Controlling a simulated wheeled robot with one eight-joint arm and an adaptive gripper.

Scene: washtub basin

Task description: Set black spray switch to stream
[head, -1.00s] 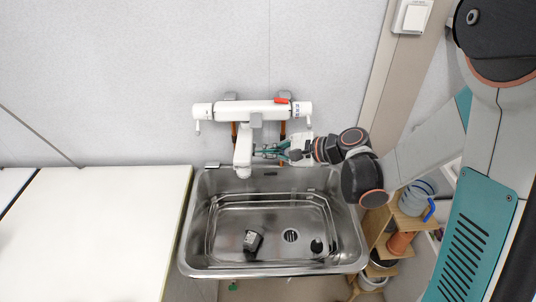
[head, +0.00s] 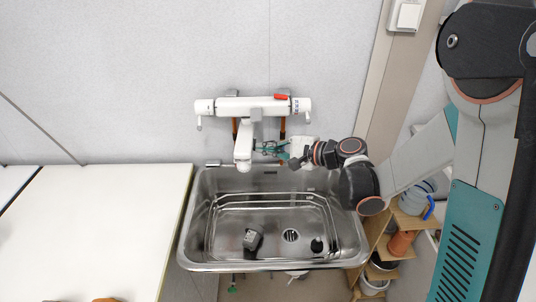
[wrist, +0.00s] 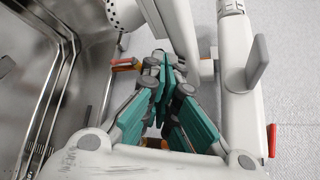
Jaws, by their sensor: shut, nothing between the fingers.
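The white tap is on the wall above the basin; its spout (head: 243,150) hangs over the basin's back edge. In the wrist view the spout's perforated spray head (wrist: 124,14) is at the top left, partly cut off. I cannot make out the black spray switch clearly in either view. My gripper (head: 262,149), with teal fingers, is just right of the spout in the head view, close to it. In the wrist view my gripper (wrist: 164,66) is shut and empty, its fingertips below and right of the spray head. I cannot tell whether they touch the spout.
The steel basin (head: 186,235) holds a dark grey object (head: 253,238) and a small black one (head: 317,245). A white counter (head: 90,225) is at left, and a wooden shelf with pots (head: 381,240) at right. The tap's grey lever (wrist: 258,62) stands near my gripper.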

